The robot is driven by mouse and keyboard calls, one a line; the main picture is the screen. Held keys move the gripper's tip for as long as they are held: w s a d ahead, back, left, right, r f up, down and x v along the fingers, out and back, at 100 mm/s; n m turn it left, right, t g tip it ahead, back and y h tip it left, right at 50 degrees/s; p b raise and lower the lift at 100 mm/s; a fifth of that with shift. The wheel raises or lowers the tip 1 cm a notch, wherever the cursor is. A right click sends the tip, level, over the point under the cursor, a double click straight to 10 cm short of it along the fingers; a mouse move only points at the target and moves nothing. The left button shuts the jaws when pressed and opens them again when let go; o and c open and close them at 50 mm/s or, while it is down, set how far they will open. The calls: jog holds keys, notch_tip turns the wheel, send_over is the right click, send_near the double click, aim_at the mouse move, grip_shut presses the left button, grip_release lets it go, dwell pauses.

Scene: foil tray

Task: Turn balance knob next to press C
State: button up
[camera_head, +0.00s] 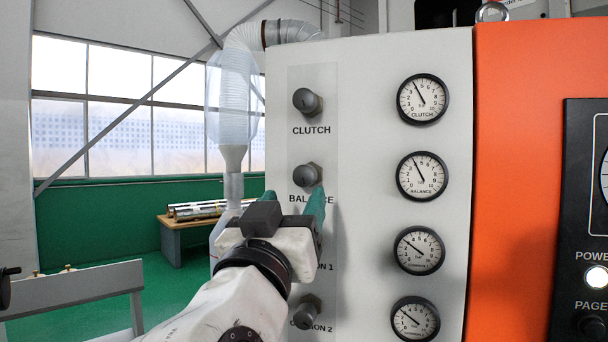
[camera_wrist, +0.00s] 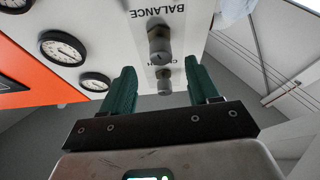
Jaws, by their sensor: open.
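The dark grey balance knob (camera_head: 309,175) sticks out of a white panel (camera_head: 370,70), above the partly covered BALANCE label. My gripper (camera_head: 294,198) is just below it in the head view, with its green fingers apart and nothing seen between them. In the wrist view the picture is upside down, and the balance knob (camera_wrist: 160,45) shows just above the fingertips of my gripper (camera_wrist: 160,66), in line with the gap. I see no finger touching the knob. The balance gauge (camera_head: 422,176) is to the right, its needle pointing up and slightly left.
The clutch knob (camera_head: 307,101) is above the balance knob, and the cushion 2 knob (camera_head: 307,310) is below. My arm hides the cushion 1 knob. Other gauges line the panel's right side, beside an orange panel (camera_head: 515,170). A ribbed duct (camera_head: 232,100) stands left of the panel.

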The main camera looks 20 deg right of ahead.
aim_at(302, 185)
jog(key=p+x, duration=0.2)
jog(key=x, duration=0.6)
jog(key=shift+p, duration=0.4)
jog(key=shift+c, duration=0.2)
jog(key=shift+f, duration=0.1)
jog(key=c, duration=0.9)
